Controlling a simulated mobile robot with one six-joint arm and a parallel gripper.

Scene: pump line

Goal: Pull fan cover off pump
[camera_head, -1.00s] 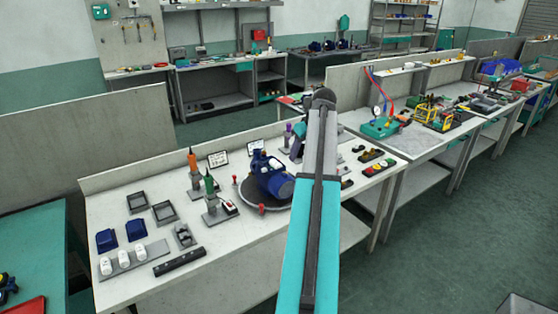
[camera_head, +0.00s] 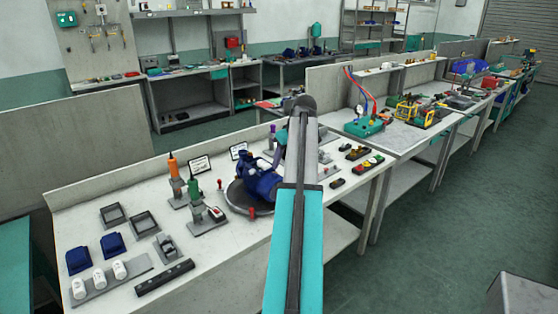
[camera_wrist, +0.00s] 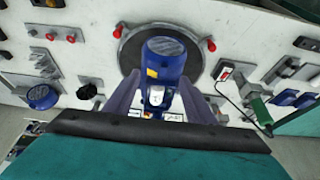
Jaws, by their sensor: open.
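The blue pump (camera_head: 261,180) sits on a round dark turntable (camera_head: 238,199) on the long white bench, partly behind my arm in the head view. In the wrist view the pump (camera_wrist: 155,92) stands in the upper middle. Its rounded blue motor end, which looks like the fan cover (camera_wrist: 165,57), is at the far side over the turntable (camera_wrist: 133,44). My gripper (camera_wrist: 160,90) is open, with one finger on each side of the pump's nearer, narrower part. I cannot tell whether the fingers touch it. The head view does not show the fingertips clearly.
Red knobs (camera_wrist: 209,44) stand beside the turntable. An orange-topped tool (camera_head: 173,166) and a green-handled tool (camera_head: 194,190) stand left of the pump. Dark trays (camera_head: 145,222), blue caps and white cylinders lie further left. A low panel backs the bench.

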